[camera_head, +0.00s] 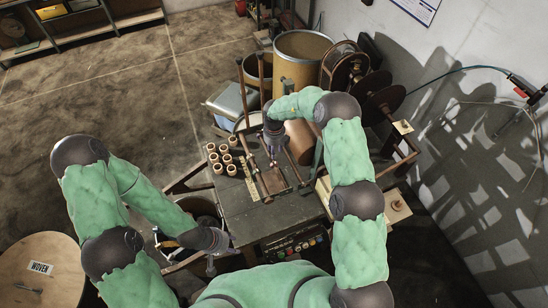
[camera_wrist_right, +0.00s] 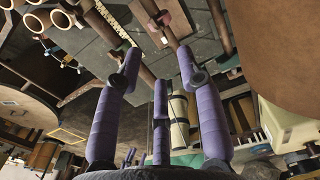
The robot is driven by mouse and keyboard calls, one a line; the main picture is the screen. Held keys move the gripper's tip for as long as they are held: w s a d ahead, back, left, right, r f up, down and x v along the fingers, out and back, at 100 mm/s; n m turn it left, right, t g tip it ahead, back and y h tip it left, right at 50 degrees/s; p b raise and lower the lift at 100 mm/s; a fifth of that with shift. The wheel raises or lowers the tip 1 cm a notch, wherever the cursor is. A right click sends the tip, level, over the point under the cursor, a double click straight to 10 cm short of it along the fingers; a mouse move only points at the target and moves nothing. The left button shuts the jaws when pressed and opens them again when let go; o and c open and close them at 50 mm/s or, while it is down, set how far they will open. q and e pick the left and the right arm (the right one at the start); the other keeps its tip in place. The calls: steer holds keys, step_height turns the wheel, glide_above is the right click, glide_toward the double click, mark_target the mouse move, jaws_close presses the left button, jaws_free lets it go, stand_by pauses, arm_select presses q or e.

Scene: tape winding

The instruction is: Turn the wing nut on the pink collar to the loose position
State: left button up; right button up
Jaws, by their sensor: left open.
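A brown rod (camera_wrist_right: 150,15) runs beyond the fingertips. A small reddish-pink piece on the rod, which looks like the pink collar (camera_wrist_right: 162,18), lies just past the tips and apart from them. I cannot make out the wing nut or its position. My left gripper (camera_head: 212,264) is open and empty, low at the front left of the bench.
Several cardboard cores (camera_head: 218,160) stand on the left of the bench (camera_head: 225,205). A large drum (camera_head: 301,60) and dark reels (camera_head: 350,68) stand behind. A control panel with buttons (camera_head: 295,247) is on the bench front. A round wooden top (camera_head: 40,270) is at lower left.

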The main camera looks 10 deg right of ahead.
mark_target(274, 161)
steer(key=f, duration=0.5)
steer(key=f+p, duration=0.1)
steer(key=f, duration=0.2)
steer(key=shift+w, duration=0.25)
steer(key=shift+c, duration=0.2)
jaws_close()
